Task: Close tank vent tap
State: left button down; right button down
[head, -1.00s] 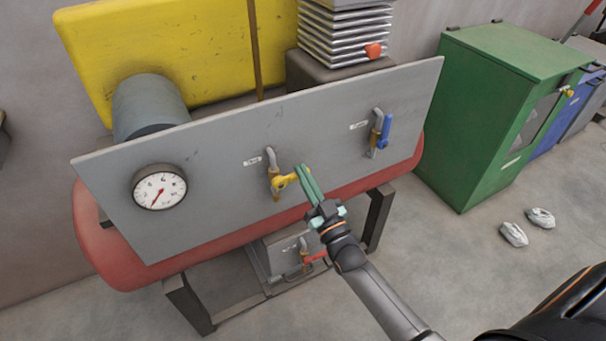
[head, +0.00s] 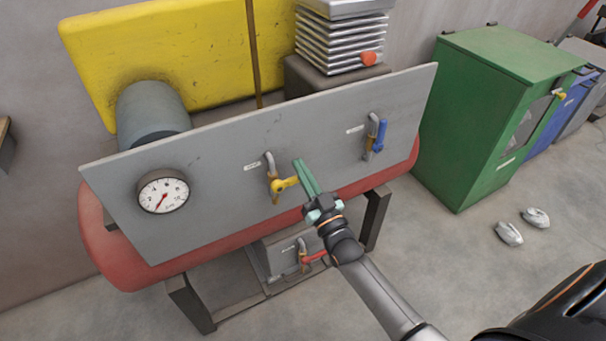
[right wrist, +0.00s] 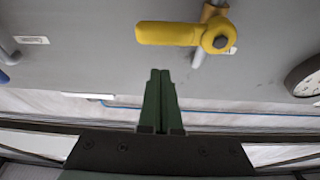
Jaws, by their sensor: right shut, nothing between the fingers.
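A tap with a yellow lever (head: 285,185) sits in the middle of the grey panel (head: 225,180). Its lever points right, roughly level, and also shows in the right wrist view (right wrist: 168,33). A tap with a blue lever (head: 381,135) is on the panel's right, its lever upright along the pipe. A tap with a red lever (head: 315,257) is low under the tank. Tap labels are too small to read. My right gripper (head: 298,163) is shut and empty, its tips close beside the yellow lever's free end. In the wrist view a gap shows between fingertips (right wrist: 160,72) and lever. My left gripper is not in view.
A round gauge (head: 163,192) is at the panel's left. The red tank (head: 105,242) lies behind the panel on a dark stand (head: 189,303). A green cabinet (head: 490,120) stands to the right, with white gloves (head: 509,233) on the open floor.

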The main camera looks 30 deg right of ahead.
jog(key=v, duration=1)
jog(key=shift+r+b, duration=0.3)
jog(key=shift+b, duration=0.1)
jog(key=shift+d, duration=0.1)
